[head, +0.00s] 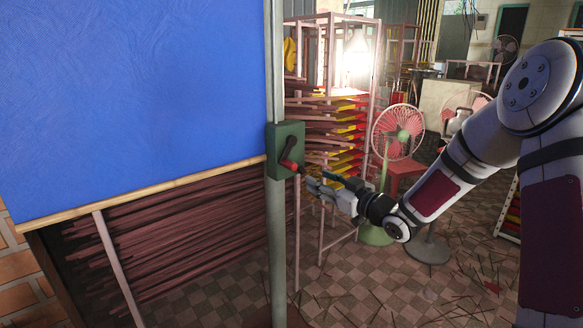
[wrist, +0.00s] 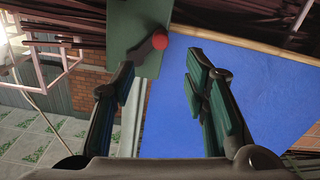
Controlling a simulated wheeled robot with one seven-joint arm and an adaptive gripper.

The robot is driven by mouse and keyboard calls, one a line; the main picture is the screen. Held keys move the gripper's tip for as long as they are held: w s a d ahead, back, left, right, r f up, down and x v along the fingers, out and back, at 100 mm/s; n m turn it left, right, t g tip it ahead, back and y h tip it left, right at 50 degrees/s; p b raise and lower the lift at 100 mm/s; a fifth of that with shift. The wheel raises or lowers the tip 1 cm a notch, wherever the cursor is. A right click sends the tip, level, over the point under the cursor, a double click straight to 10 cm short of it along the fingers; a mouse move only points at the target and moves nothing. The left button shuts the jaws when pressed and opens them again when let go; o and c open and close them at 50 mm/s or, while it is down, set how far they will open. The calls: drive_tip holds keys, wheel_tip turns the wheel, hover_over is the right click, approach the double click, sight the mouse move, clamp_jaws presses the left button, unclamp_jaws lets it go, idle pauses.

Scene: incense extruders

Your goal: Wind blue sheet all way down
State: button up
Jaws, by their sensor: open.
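The blue sheet (head: 135,90) hangs at the upper left of the head view, with a wooden bar (head: 140,195) along its lower edge. It also fills the right of the wrist view (wrist: 245,95). A green crank box (head: 284,135) is fixed to a grey post at the sheet's right edge. Its crank (head: 289,164) has a red knob, which shows clearly in the wrist view (wrist: 159,41). My gripper (head: 310,185) is open and empty, close to the crank at its lower right. In the wrist view, the knob lies just beyond the gap between the fingers (wrist: 160,75).
Dark sticks are stacked below the sheet (head: 180,235). A rack with red and yellow trays (head: 345,125) stands behind the post. A pink and green fan (head: 398,135) stands behind my gripper. Thin sticks are scattered on the tiled floor (head: 345,285).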

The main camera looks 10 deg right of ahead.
sight(295, 167)
drive_tip(key=x, duration=1.3)
drive_tip(key=shift+s+a+b, duration=0.1)
drive_tip(key=shift+b, duration=0.2)
drive_tip(key=shift+c, duration=0.5)
clamp_jaws()
